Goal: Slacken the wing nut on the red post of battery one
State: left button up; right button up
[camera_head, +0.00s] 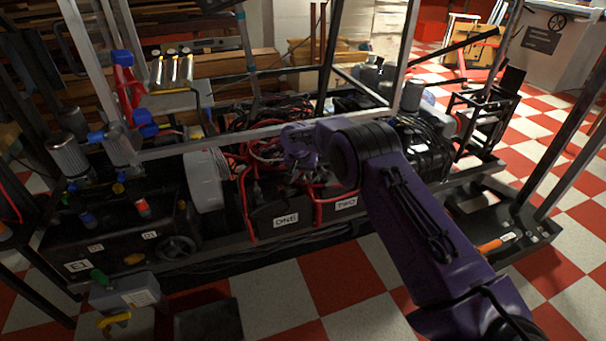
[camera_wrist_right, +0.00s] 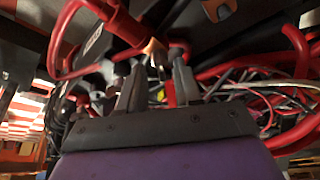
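Battery one, a dark case with a white ONE label (camera_head: 286,219), sits low in the middle of the frame in the head view. My purple right arm comes in from the right, and its gripper (camera_head: 297,178) is above the batteries' cable side. In the right wrist view, my right gripper's dark fingers (camera_wrist_right: 158,82) stand apart. A thick red cable (camera_wrist_right: 118,20) ends in a copper-coloured lug (camera_wrist_right: 155,49) just beyond the fingertips. A small red piece (camera_wrist_right: 170,92) shows between the fingers. I cannot make out the wing nut clearly. My left gripper is out of view.
Battery two, with its TWO label (camera_head: 346,203), is beside battery one on the right. Red cables (camera_head: 265,150) crowd the space behind. A grey frame bar (camera_head: 215,138) crosses above the bay.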

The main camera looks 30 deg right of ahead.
jog(key=shift+c, duration=0.3)
grip_shut()
jog(key=shift+s+r+n+p, duration=0.1)
jog(key=shift+r+n+p, duration=0.1)
jog(key=shift+n+p, duration=0.7)
jog(key=shift+d+n+t+y+p, duration=0.15)
jog(key=shift+n+t+y+p, duration=0.35)
jog(key=shift+n+p, duration=0.55)
jog(key=shift+s+f+n+y+p, duration=0.15)
jog(key=shift+n+y+p, duration=0.35)
jog(key=shift+n, duration=0.55)
jog(key=shift+d+f+n+y+b, duration=0.15)
jog(key=shift+n+y+b, duration=0.35)
jog(key=shift+n, duration=1)
